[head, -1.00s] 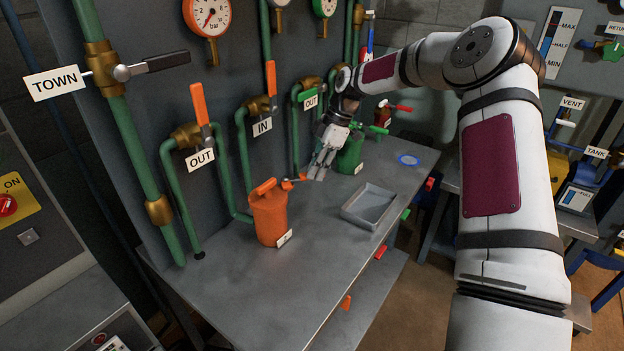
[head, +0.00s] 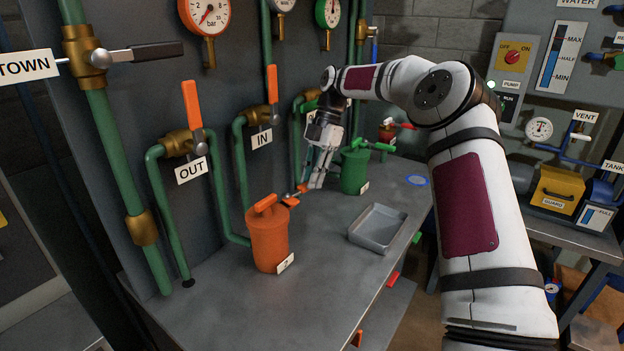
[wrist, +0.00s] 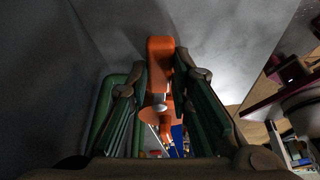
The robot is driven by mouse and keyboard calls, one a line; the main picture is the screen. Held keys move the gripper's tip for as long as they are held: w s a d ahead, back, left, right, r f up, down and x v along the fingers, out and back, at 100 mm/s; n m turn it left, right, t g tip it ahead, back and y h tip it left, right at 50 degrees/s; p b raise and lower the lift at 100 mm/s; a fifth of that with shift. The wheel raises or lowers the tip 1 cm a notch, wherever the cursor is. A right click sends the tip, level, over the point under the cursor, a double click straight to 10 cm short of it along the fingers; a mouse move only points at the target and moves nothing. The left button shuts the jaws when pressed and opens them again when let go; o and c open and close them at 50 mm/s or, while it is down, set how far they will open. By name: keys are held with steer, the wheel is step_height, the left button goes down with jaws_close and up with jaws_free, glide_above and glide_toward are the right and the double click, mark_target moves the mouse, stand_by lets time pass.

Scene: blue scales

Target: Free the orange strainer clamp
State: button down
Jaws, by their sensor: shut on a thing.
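The orange strainer (head: 268,242) stands upright on the grey bench, with its orange clamp (head: 264,204) across the top. The clamp's lever (head: 289,198) sticks out to the right and ends in an orange tip. My gripper (head: 314,184) reaches down to that lever end, right of the strainer. In the wrist view an orange bar of the clamp (wrist: 160,62) lies between the green-sided fingers of my gripper (wrist: 166,82), which is shut on it. The exact finger contact is partly hidden in the head view.
A green strainer (head: 354,172) stands behind my gripper, and an open grey tray (head: 366,241) sits to the right. Green pipes with valves (head: 178,144) rise behind the orange strainer. The bench front (head: 250,315) is clear.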

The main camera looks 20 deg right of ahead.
steer(key=c, duration=1.4)
jaws_free()
steer(key=shift+c, duration=0.2)
steer(key=v, duration=0.7)
steer(key=shift+r, duration=0.2)
steer(key=shift+w, duration=0.1)
